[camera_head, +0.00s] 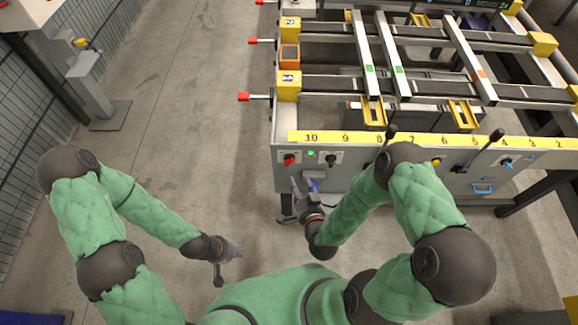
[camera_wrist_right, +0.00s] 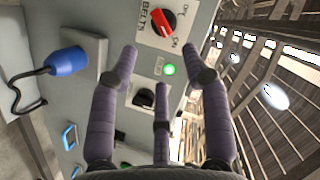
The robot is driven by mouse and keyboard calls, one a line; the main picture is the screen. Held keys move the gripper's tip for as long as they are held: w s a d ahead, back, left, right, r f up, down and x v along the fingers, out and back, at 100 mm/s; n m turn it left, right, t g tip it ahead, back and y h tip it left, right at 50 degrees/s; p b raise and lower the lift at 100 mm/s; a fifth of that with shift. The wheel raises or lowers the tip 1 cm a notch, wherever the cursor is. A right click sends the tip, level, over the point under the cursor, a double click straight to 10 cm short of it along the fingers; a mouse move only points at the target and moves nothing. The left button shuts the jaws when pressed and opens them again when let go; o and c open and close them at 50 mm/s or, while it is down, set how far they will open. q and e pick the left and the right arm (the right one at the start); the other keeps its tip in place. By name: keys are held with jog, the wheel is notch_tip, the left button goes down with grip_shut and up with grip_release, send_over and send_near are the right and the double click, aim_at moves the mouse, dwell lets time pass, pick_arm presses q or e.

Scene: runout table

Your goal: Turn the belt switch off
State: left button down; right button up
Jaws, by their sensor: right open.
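The belt switch is a red rotary knob on a white plate marked BELTS, OFF and ON. It shows at the top of the right wrist view (camera_wrist_right: 162,22) and at the left end of the panel in the head view (camera_head: 289,160). Its handle appears slanted with one end toward ON. My right gripper (camera_head: 305,184) is just below and in front of the knob. In the right wrist view its fingers (camera_wrist_right: 160,60) are spread and empty, apart from the knob. My left gripper (camera_head: 231,251) hangs over the floor, away from the panel; its finger opening is unclear.
A lit green lamp (camera_wrist_right: 169,70) and a black knob (camera_wrist_right: 145,98) sit beside the switch. A blue plug with a cable (camera_wrist_right: 68,61) sticks out of the panel. Black levers (camera_head: 497,135) project from the panel farther right.

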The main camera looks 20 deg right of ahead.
aim_at(289, 161)
jog(key=b+x, duration=0.2)
jog(key=x, duration=0.8)
jog(key=shift+b, duration=0.35)
jog(key=shift+f, duration=0.1)
jog(key=shift+s, duration=0.1)
grip_shut()
